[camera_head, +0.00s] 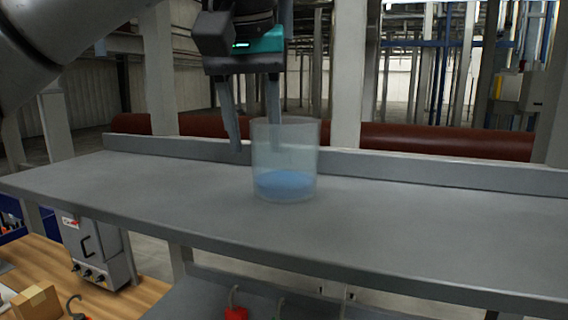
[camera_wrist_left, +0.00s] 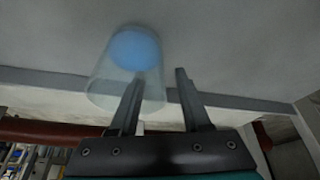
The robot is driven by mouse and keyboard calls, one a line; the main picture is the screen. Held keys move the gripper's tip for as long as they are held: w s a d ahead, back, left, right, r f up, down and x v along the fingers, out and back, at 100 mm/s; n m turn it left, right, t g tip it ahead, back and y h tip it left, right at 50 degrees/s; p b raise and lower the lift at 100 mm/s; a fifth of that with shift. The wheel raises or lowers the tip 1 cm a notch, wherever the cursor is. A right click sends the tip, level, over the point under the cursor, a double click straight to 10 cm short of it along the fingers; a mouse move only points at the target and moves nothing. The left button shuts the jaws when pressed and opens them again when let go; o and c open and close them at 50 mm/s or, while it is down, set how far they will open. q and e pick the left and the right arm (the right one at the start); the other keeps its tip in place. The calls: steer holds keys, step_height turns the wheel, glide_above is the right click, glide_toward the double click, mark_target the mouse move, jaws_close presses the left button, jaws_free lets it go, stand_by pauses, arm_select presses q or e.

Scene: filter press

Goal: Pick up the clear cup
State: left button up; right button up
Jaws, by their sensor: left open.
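The clear cup (camera_head: 285,155) stands upright on the grey shelf (camera_head: 420,225), with blue at its bottom. It also shows in the left wrist view (camera_wrist_left: 103,80), with its blue base towards the top. My left gripper (camera_head: 253,140) points down at the cup's upper left. Its fingers are apart with nothing gripped. One finger is left of the cup; the other overlaps the cup's rim area, and I cannot tell if it is inside, in front or behind. In the left wrist view the gripper (camera_wrist_left: 159,74) has one finger overlapping the cup and one beside it. My right gripper is not in view.
A raised back edge (camera_head: 400,168) runs along the shelf, with a dark red pipe (camera_head: 440,140) behind it. The shelf is bare on both sides of the cup. Below at left are a grey box (camera_head: 95,250) and a cardboard box (camera_head: 35,302) on a wooden surface.

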arm_select(q)
steer(key=x, duration=0.3)
steer(key=shift+f, duration=0.1)
steer(key=shift+c, duration=0.2)
jaws_close()
stand_by(0.3)
